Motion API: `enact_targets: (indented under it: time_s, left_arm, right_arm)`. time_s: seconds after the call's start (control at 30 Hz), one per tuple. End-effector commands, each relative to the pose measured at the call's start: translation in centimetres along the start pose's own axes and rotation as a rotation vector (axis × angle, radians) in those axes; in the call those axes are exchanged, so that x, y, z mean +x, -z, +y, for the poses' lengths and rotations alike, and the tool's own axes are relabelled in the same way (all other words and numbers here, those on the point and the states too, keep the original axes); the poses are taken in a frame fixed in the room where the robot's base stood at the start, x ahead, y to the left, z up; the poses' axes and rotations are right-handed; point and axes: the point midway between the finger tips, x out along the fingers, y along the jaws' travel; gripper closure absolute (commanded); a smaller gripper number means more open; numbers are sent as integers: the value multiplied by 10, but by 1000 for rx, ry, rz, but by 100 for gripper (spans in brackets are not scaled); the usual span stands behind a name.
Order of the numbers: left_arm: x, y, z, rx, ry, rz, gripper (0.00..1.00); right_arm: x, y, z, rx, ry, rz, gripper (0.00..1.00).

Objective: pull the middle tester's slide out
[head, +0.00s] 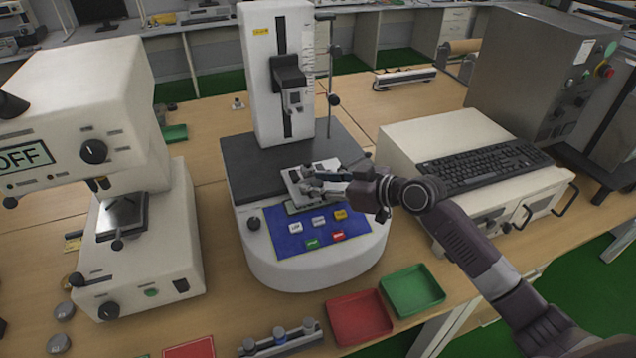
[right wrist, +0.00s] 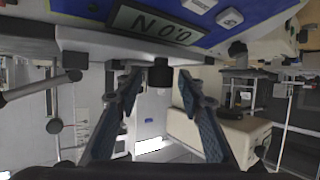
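The middle tester (head: 278,85) is a white machine with a tall column, a dark bed (head: 250,165) and a blue button panel (head: 283,237). A small pale slide plate (head: 296,180) with dark patches lies at the front of the bed, partly covered by my right gripper (head: 308,187). In the right wrist view, my right gripper (right wrist: 155,77) has its two fingers spread apart. My left gripper is not in view.
Another white tester (head: 150,230) with an OFF display stands left. A white box (head: 440,140) with a keyboard (head: 486,165) stands close on the right. Red (head: 358,318) and green (head: 412,290) trays lie in front, near a rack of weights (head: 280,340).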

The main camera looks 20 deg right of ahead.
Motion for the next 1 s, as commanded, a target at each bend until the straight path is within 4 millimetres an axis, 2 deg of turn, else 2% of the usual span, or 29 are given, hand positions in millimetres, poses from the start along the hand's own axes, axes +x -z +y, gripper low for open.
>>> enact_targets:
  time_s: [0.17, 0.27, 0.37, 0.47, 0.8, 1.0]
  left_arm:
    - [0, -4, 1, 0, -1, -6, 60]
    - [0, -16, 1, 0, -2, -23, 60]
    - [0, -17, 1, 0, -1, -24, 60]
    - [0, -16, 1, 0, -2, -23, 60]
    - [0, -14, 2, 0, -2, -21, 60]
    - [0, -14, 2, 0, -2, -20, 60]
  right_arm:
    - [0, 0, 0, 0, 0, 1, 61]
    - [0, 0, 0, 0, 0, 1, 61]
    - [-6, 0, 1, -1, -1, 1, 61]
    - [-19, -1, 1, -3, -3, -2, 61]
    - [-89, -2, 0, -2, -1, -4, 61]
    - [-112, -2, 1, 1, -1, -3, 61]
